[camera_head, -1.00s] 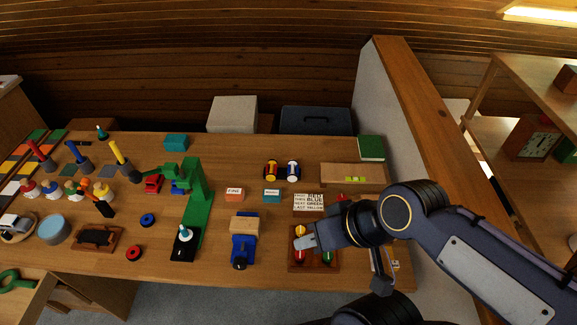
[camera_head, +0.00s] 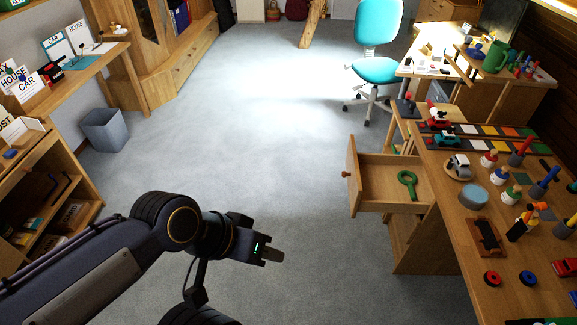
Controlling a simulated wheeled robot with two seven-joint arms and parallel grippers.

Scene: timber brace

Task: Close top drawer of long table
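The long table (camera_head: 467,236) runs along the right side, with toys and small parts on its top. Its top drawer (camera_head: 364,200) is pulled out to the left, with its wooden front and small round knob (camera_head: 346,174) facing the open floor. A green ring-shaped tool with a handle (camera_head: 407,184) lies inside the drawer. My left gripper (camera_head: 272,255) is over the floor, left of and nearer than the drawer, apart from it and touching nothing. It is seen side-on, so its finger gap is hidden. My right gripper is out of view.
Grey carpet (camera_head: 240,130) is clear between the left shelves (camera_head: 70,195) and the long table. A grey bin (camera_head: 104,130) stands at left. A teal swivel chair (camera_head: 377,70) stands beyond the drawer, near a white-topped desk (camera_head: 425,65).

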